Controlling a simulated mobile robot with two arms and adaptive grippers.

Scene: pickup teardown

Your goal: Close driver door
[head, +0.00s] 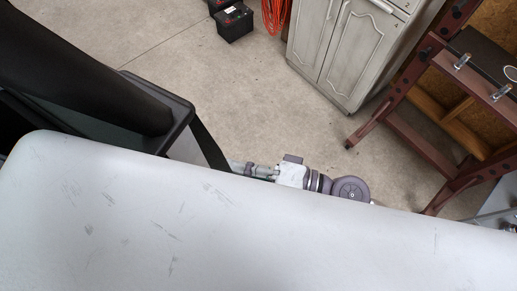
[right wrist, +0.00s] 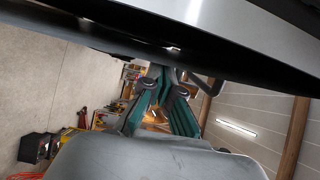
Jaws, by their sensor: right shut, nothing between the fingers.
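A large pale, scratched body panel of the pickup (head: 180,220) fills the lower part of the head view. Past its far edge at the left is a dark frame with glass, which looks like the driver door (head: 178,125), standing out from the body. My right gripper (head: 245,169) is just beyond the panel edge, close to the right of the dark frame; contact cannot be told. In the right wrist view its teal fingers (right wrist: 160,82) are shut and empty, below a pale panel with a black underside (right wrist: 215,14). My left gripper is not in view.
A grey cabinet (head: 345,55) stands at the back, with a black battery (head: 234,22) and an orange cable (head: 275,13) on the floor. A reddish-brown ladder-like frame (head: 415,140) stands at the right. Concrete floor (head: 230,90) beyond the gripper is clear.

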